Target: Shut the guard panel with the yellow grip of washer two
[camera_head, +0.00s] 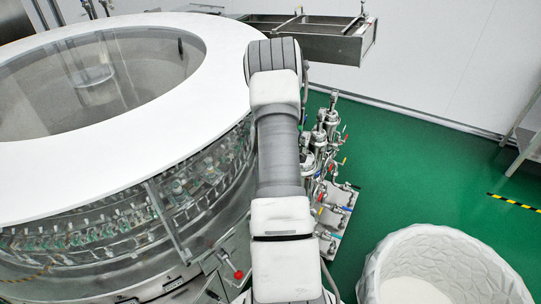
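The rotary washer (95,178) fills the left side, a round machine with a broad white top ring and a clear window in its middle. Clear guard panels (205,175) run around its side below the ring, with rows of bottle holders behind them. An upright metal panel edge (165,222) stands at the front of the side. I cannot make out a yellow grip, or tell which panel carries it. My white and grey arm runs up the middle and covers the washer's right edge. My gripper is not in view.
Pipes and valves (330,175) with coloured handles stand just right of my arm. A white textured round tub (440,268) is at the lower right. A red button (238,275) sits low on the washer. A steel trough (310,40) is behind.

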